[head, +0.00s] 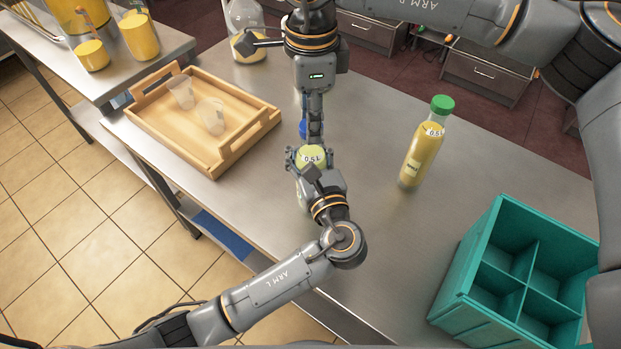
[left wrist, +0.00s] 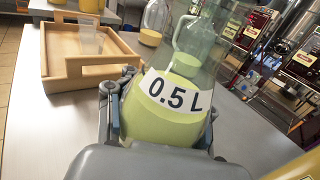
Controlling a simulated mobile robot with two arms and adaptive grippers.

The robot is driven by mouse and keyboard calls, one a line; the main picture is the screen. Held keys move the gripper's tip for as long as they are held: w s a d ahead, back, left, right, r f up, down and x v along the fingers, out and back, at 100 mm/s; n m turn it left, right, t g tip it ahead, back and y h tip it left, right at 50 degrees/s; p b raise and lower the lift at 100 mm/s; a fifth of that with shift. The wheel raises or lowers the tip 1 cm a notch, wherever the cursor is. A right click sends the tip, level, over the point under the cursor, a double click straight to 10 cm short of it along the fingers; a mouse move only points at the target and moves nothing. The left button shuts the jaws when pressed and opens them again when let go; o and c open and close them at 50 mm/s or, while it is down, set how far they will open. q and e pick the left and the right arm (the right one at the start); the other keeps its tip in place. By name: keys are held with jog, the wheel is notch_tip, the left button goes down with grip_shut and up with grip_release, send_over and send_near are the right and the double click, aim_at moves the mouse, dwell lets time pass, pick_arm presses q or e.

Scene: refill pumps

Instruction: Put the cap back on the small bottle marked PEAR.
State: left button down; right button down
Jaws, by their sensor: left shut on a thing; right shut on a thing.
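A small clear bottle (head: 311,158) with pale yellow-green liquid and a 0.5 L label is in my left gripper (head: 316,166). The bottle also shows large in the left wrist view (left wrist: 165,120), between the fingers; its top is out of that view. My left gripper is shut on its body. I cannot read a PEAR mark on it. My right gripper (head: 313,130) comes down from above, just beyond the bottle in the head view. It is shut on a blue thing (head: 303,130), apparently the cap, mostly hidden by the fingers. I cannot tell whether cap and bottle neck touch.
A green-capped bottle (head: 422,155) of yellow liquid stands to the right. A teal divided crate (head: 455,270) is at the lower right. A wooden tray (head: 228,160) with two clear cups is at the left. A glass jug (head: 245,18) stands behind.

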jog(key=m, duration=0.3)
jog(key=shift+m, duration=0.4)
jog(key=m, duration=0.5)
jog(key=shift+m, duration=0.3)
jog(key=m, duration=0.3)
jog(key=shift+m, duration=0.4)
jog(key=m, duration=0.4)
jog(key=c, duration=0.8)
grip_release()
notch_tip(320, 180, up, 12)
